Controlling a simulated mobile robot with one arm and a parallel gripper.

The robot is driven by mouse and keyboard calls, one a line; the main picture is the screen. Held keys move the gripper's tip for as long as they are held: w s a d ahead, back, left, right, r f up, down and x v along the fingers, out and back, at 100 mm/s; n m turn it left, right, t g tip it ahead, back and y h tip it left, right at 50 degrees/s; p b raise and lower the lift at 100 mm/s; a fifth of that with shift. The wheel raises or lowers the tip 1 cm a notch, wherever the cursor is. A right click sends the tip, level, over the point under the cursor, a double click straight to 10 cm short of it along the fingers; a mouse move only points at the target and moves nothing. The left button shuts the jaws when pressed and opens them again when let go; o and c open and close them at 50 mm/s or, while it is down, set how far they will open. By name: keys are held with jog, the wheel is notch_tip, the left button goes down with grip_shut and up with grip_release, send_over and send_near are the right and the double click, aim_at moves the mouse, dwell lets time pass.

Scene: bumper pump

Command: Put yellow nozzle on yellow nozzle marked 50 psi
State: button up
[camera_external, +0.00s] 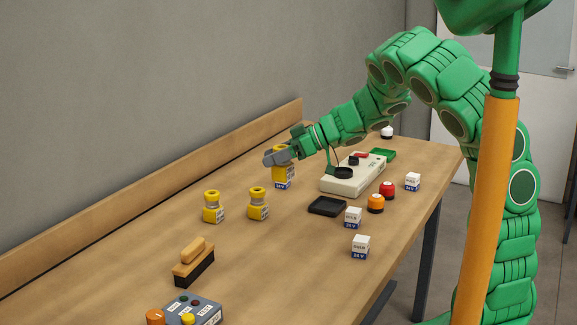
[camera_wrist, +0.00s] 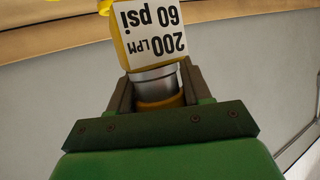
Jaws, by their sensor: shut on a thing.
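My gripper (camera_external: 278,157) is shut on a yellow nozzle (camera_external: 283,172), above the back part of the table. The wrist view shows the held nozzle (camera_wrist: 150,47) between the fingers (camera_wrist: 155,90), gripped around its silver collar. Its white label reads "200 LPM 60 psi", upside down in that view.
The wooden table (camera_external: 120,270) has a raised back board. A brush (camera_external: 193,262) and a grey control box (camera_external: 193,309) lie at front left. A black tray (camera_external: 327,206), a cream device (camera_external: 353,177), round knobs and white-blue blocks (camera_external: 361,246) are at right. Front middle is clear.

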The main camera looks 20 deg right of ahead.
jog(key=w+a+r, duration=0.3)
jog(key=a+r, duration=0.2)
jog(key=a, duration=0.3)
send_over(206, 192)
jog(key=shift+s+a+f, duration=0.1)
jog(key=shift+s+f, duration=0.05)
jog(key=shift+f, duration=5.2)
notch_tip(206, 192, down, 3)
jog(key=shift+r, duration=0.2)
